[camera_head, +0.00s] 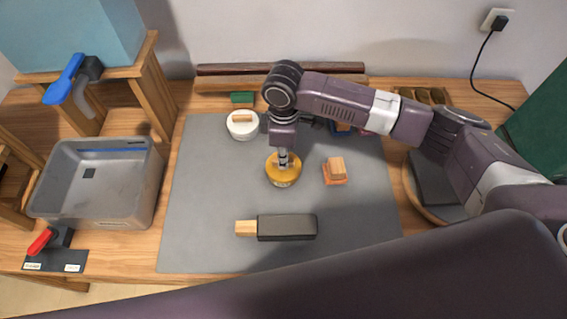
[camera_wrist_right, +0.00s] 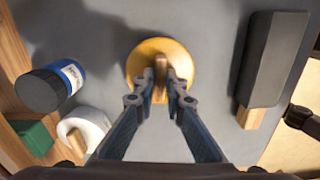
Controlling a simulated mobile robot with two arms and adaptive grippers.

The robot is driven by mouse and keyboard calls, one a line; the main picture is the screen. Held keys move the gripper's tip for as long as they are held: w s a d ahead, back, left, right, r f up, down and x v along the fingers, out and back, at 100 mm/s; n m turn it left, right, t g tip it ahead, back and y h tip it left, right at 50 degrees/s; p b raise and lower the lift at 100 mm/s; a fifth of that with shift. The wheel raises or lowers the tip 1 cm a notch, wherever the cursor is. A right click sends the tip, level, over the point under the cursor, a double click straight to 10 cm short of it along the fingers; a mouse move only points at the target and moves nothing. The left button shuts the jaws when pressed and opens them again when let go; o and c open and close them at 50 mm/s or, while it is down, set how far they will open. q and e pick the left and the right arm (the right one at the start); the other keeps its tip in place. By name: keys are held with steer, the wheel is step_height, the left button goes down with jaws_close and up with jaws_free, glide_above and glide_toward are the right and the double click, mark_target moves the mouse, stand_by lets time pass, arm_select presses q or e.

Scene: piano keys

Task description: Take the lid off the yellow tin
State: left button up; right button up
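The yellow tin (camera_head: 283,180) stands on the grey mat, with its round yellow lid on top. In the wrist view the lid (camera_wrist_right: 140,68) is seen from above, with a brown upright knob (camera_wrist_right: 160,72) in its middle. My right gripper (camera_head: 283,158) points straight down over the tin. In the wrist view its fingertips (camera_wrist_right: 161,84) sit close on both sides of the knob and appear shut on it. The lid looks level; any gap between lid and tin is hidden. My left gripper is out of view.
A white pot (camera_head: 242,130) stands up-left of the tin, and a small wooden block on an orange base (camera_head: 335,175) stands to its right. A dark grey box (camera_head: 287,227) lies in front. A blue jar (camera_wrist_right: 70,76) is nearby. Left mat is clear beside a grey bin (camera_head: 146,195).

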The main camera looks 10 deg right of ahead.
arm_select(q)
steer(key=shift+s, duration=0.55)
arm_select(e)
jaws_close()
